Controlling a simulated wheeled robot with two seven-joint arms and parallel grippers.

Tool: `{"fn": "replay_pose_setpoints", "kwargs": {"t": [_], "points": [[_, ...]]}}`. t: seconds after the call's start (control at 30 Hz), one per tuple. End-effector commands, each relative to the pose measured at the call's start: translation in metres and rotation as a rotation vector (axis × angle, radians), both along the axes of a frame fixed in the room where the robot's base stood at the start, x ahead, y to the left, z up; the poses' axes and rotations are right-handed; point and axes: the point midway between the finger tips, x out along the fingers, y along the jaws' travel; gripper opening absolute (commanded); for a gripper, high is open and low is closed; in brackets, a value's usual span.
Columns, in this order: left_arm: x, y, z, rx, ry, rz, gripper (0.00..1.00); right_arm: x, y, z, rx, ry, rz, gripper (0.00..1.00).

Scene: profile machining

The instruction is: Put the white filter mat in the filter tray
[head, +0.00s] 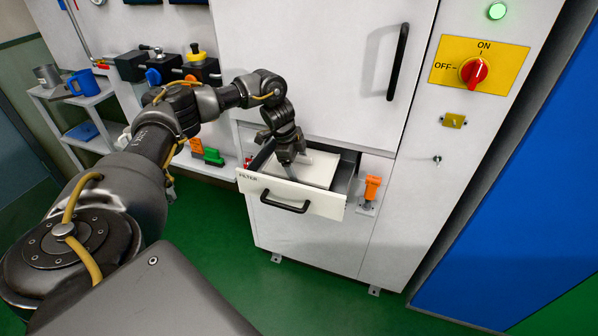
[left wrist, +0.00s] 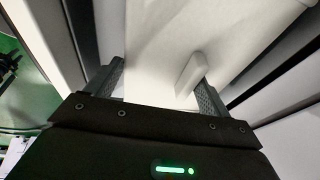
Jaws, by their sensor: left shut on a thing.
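The filter tray (head: 325,205) is a white-fronted drawer marked FILTER, pulled out of the white cabinet. The white filter mat (head: 316,170) lies inside its walls, slightly askew; I cannot tell whether it rests fully on the bottom. My left gripper (head: 289,165) points down into the tray's left front part and is shut on the mat. In the left wrist view the gripper (left wrist: 162,68) has its fingers on either side of the white mat (left wrist: 158,40), with a small raised white block against the right finger. My right gripper is not in view.
The cabinet door (head: 320,70) above the tray is closed. An orange-handled clamp (head: 371,190) stands just right of the tray. A red switch (head: 474,72) is on the cabinet's right. Shelves (head: 75,95) with a blue mug stand at left. Green floor in front is clear.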

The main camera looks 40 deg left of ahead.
Motion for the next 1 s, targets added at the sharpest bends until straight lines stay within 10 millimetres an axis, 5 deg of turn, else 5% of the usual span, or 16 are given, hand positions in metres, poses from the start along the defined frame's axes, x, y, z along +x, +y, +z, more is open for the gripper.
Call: {"fn": "replay_pose_setpoints", "kwargs": {"t": [0.3, 0.53, 0.57, 0.67, 1.0], "points": [[0.004, -0.005, -0.036, 0.000, 0.002, 0.001, 0.53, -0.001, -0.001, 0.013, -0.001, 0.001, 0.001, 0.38], [0.004, -0.004, -0.039, 0.001, 0.001, 0.000, 0.53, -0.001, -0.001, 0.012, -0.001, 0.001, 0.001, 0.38], [0.004, -0.004, -0.040, 0.001, 0.003, 0.000, 0.85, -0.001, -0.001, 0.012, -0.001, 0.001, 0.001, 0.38], [0.004, -0.004, -0.039, 0.001, 0.003, 0.000, 0.98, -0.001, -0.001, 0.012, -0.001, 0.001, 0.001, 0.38], [0.004, -0.003, -0.033, 0.000, -0.001, 0.000, 1.00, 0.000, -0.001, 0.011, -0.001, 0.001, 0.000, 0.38]]}}
